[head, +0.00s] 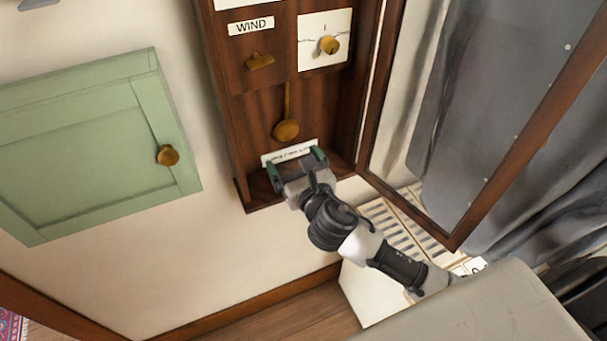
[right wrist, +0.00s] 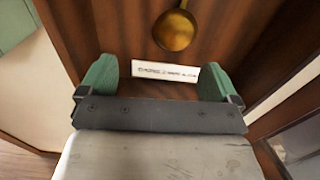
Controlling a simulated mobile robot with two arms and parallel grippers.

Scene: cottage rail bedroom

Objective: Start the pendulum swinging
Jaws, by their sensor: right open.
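The pendulum is a brass bob (head: 286,130) on a thin rod (head: 287,97), hanging inside the dark wooden clock case (head: 228,112). The bob also shows at the top of the right wrist view (right wrist: 174,30). My right gripper (head: 296,163) is open and empty, just below the bob in the picture, with its green fingertips spread to either side of a white printed label (head: 289,152). The label also shows between the fingertips in the right wrist view (right wrist: 167,73). The fingers do not touch the bob. My left gripper is not in view.
The glazed case door (head: 497,172) stands open at the right, beside grey curtains (head: 500,70). Above the pendulum are a "WIND" label (head: 250,26), a brass key (head: 260,62) and a brass knob (head: 329,45). A green cupboard door (head: 90,140) is on the left wall.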

